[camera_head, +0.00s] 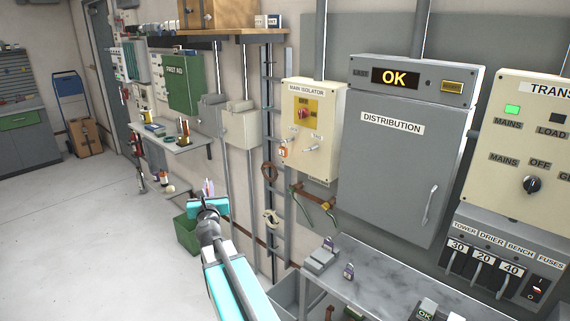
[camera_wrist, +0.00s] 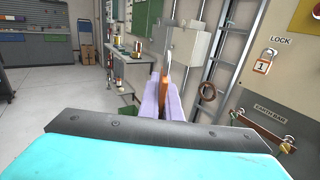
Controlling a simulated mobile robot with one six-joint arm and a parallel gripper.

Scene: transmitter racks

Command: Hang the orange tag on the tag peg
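My gripper (camera_head: 208,188) is raised in free air, left of the main isolator box (camera_head: 313,125). In the wrist view its pale purple fingers (camera_wrist: 165,92) are closed on a thin orange piece, seen nearly edge-on, which looks like the orange tag (camera_wrist: 165,80). The head view does not show the tag clearly. Small metal fittings (camera_head: 309,148) stick out from the lower front of the isolator box; I cannot tell whether one is the tag peg. A padlock (camera_wrist: 269,53) with an orange-edged tag marked 1 (camera_wrist: 262,67) hangs under the LOCK label.
The grey distribution cabinet (camera_head: 395,165) stands right of the isolator. A grey bench (camera_head: 385,280) holding padlocks is below it. A ladder-like cable rack (camera_head: 270,125) and an earth bar (camera_wrist: 263,127) are near the gripper. The floor at left is clear.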

